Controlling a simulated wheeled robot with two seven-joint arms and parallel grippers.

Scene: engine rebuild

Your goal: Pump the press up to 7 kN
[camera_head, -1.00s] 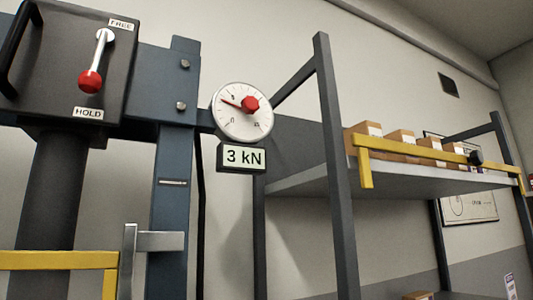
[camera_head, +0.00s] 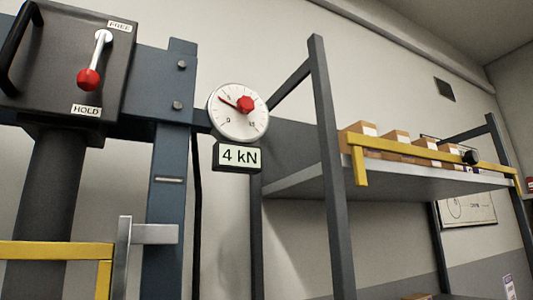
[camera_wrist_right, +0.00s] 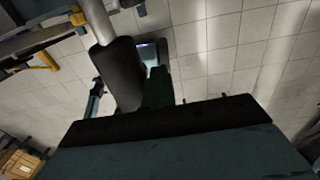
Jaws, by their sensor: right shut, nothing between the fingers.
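The blue press frame (camera_head: 168,225) stands at left in the head view. Its round white gauge (camera_head: 226,122) has a red needle and red hub, and the display (camera_head: 239,157) below reads 4 kN. The red-knobbed valve lever (camera_head: 88,79) hangs down toward the HOLD label. In the right wrist view, a bar with a thick black grip (camera_wrist_right: 118,75), which looks like the pump handle, stands just beyond my right gripper (camera_wrist_right: 165,118). The gripper is a dark block across the bottom, shut and empty. Whether it touches the grip is unclear. My left gripper is not in view.
A grey shelf (camera_head: 300,186) with several cardboard boxes and a yellow rail (camera_head: 430,156) stands at right in the head view. A wooden crate (camera_wrist_right: 18,163) is at the lower left of the wrist view. Tiled floor (camera_wrist_right: 225,60) shows clear beyond the grip.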

